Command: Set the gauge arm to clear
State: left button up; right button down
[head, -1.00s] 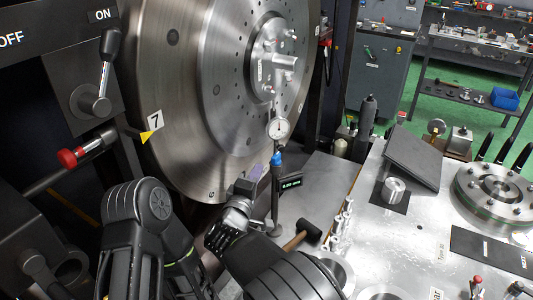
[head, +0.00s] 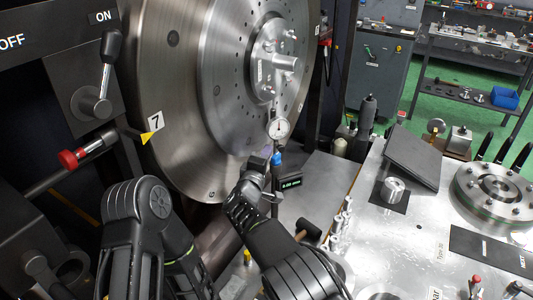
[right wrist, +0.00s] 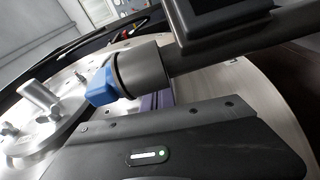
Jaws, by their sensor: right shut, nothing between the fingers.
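The gauge arm is a slim upright post with a round white dial (head: 279,128) at its top, in front of the large steel disc. A blue knob (head: 277,158) sits on the post below the dial, and a small black digital display (head: 290,183) is lower. My right gripper (head: 265,154) is shut and empty, close beside the post at the blue knob's left; contact is unclear. In the right wrist view the blue knob (right wrist: 103,86) and dark post clamp (right wrist: 142,69) lie just beyond the gripper body. My left arm shows at lower left, but its gripper is not visible.
The steel disc (head: 180,100) stands close behind the gauge. At right, a metal table (head: 400,225) holds a tilted dark plate (head: 413,157), a cylinder (head: 393,189) and a round flange (head: 495,188).

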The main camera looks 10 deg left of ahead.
dwell(0.3)
jog(key=shift+w+d+m+g+h, duration=0.15)
jog(key=shift+d+m+h, duration=0.1)
jog(key=shift+m+h, duration=0.25)
jog(key=shift+w+d+m+g+h, duration=0.1)
jog(key=shift+d+m+g+h, duration=0.15)
jog(key=shift+h, duration=0.45)
jog(key=shift+s+a, duration=0.1)
jog(key=v, duration=0.7)
jog(key=shift+s, duration=0.35)
jog(key=shift+a+f, duration=0.1)
jog(key=shift+a, duration=0.05)
